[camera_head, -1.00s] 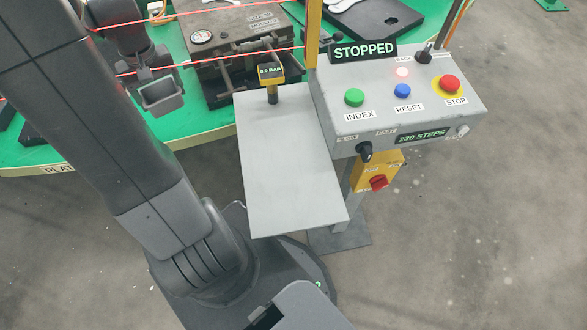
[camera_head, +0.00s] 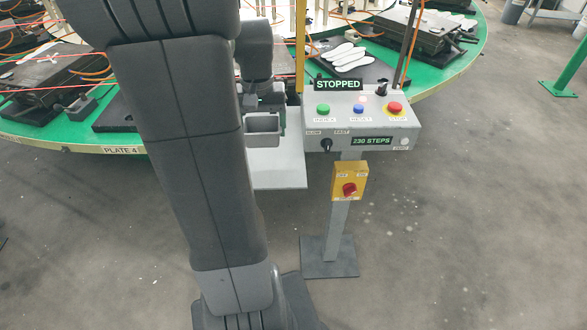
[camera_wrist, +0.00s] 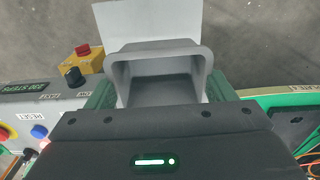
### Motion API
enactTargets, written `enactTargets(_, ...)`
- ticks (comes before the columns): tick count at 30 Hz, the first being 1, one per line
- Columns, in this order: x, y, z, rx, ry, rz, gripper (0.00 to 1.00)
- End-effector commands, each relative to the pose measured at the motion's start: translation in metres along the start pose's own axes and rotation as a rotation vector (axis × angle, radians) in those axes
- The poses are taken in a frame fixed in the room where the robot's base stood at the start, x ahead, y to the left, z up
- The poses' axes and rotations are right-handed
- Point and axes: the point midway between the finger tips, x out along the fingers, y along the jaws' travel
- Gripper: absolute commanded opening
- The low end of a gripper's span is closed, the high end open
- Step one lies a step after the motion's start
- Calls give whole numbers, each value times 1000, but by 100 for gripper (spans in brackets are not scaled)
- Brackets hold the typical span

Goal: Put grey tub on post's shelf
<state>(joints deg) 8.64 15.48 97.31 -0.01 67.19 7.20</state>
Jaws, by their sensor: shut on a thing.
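The grey tub (camera_head: 263,124) is an open-topped, empty box held in my gripper (camera_head: 264,112). In the wrist view the tub (camera_wrist: 160,80) sits between my gripper's two green-tinted fingers (camera_wrist: 160,95), with its opening in view. The post's shelf (camera_head: 278,170) is a flat pale grey plate left of the control box, partly hidden by the tub and my arm. In the wrist view the bare shelf (camera_wrist: 135,25) shows behind the tub. The tub looks to be over the shelf; I cannot tell whether they touch. The post (camera_head: 337,225) stands on a square base.
The control box (camera_head: 362,123) with its buttons and STOPPED sign is close right of the tub. A yellow switch box (camera_head: 350,182) is on the post. The green carousel table (camera_head: 455,62) with fixtures and insoles lies behind. The floor to the right is open.

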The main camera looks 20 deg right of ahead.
Motion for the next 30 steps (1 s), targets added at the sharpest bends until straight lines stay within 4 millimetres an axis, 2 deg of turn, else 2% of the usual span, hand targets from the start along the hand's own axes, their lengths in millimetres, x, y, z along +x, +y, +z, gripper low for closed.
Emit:
enactTargets(2, -2, 0, 0, 2, 0, 0, 54)
enactTargets(4, 4, 0, 0, 4, -3, 0, 54)
enactTargets(12, 51, 0, 1, 4, -4, 1, 54)
enactTargets(17, 66, 0, 1, 4, -3, 0, 54)
enactTargets(22, 90, 0, 1, 4, -3, 0, 54)
enactTargets(30, 96, 0, 0, 4, 1, 0, 54)
